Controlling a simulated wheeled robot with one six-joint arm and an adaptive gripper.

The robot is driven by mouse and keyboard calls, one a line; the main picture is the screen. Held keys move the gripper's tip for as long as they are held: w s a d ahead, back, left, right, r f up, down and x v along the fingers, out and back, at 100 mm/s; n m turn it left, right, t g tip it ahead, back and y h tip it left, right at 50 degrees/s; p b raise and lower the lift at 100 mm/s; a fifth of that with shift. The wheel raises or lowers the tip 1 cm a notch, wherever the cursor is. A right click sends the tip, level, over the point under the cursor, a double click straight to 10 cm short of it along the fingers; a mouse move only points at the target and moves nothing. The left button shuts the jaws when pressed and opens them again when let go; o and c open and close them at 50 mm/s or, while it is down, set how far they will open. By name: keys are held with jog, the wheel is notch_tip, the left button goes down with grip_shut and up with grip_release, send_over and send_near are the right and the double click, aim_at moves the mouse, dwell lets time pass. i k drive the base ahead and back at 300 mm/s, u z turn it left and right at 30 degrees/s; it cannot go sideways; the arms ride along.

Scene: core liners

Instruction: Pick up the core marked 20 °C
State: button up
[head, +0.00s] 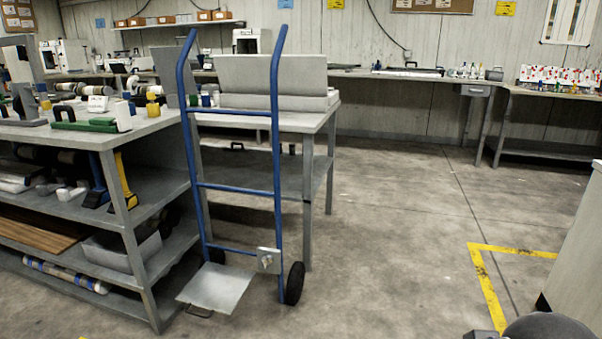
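No marking of 20 °C is readable in the head view. A long pale tube with blue and reddish bands (65,275), which looks like a core liner, lies on the bottom shelf of the grey workbench at the left. Its label is too small to read. Other dark and pale cylinders (68,156) lie on the upper shelf of the same bench, partly in shadow. My gripper is not in view.
The grey workbench (90,138) carries several tools. A blue hand truck (276,170) stands upright beside it, its metal plate (220,287) low over the floor. Open concrete floor (400,230) lies right of it, with a yellow line (485,280). A pale cabinet (578,255) stands at the right.

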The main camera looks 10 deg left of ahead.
aim_at(68, 85)
jog(key=i, duration=7.8)
jog(key=u, duration=2.7)
jog(key=i, duration=2.95)
